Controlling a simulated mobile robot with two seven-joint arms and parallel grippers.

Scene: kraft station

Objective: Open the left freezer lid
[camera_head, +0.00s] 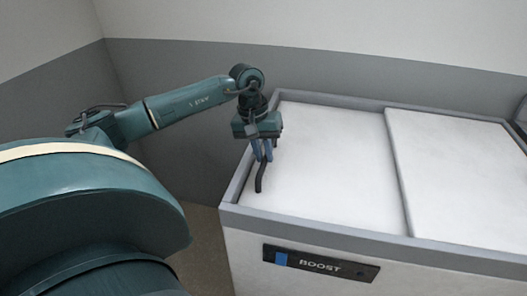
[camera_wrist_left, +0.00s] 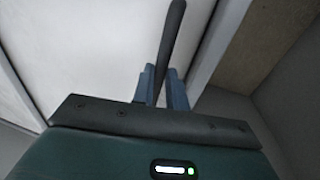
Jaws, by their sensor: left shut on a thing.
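The chest freezer (camera_head: 233,214) stands at the right in the head view. Its left lid (camera_head: 335,165) is white and lies flat within the grey rim. A dark handle (camera_head: 259,182) stands near the lid's left edge. My left gripper (camera_head: 262,152) reaches down over that edge and is shut on the handle. In the left wrist view, the handle (camera_wrist_left: 172,40) runs up between the blue fingers of my left gripper (camera_wrist_left: 164,88), with the white lid (camera_wrist_left: 100,45) behind. The fingers hide part of the handle. My right gripper is not in view.
The right lid (camera_head: 460,170) lies beside the left lid, with a raised edge between them. A dark BOOST panel (camera_head: 320,264) is on the freezer's front. Grey and white walls stand close behind and to the left. A strip of brown floor (camera_head: 207,245) shows left of the freezer.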

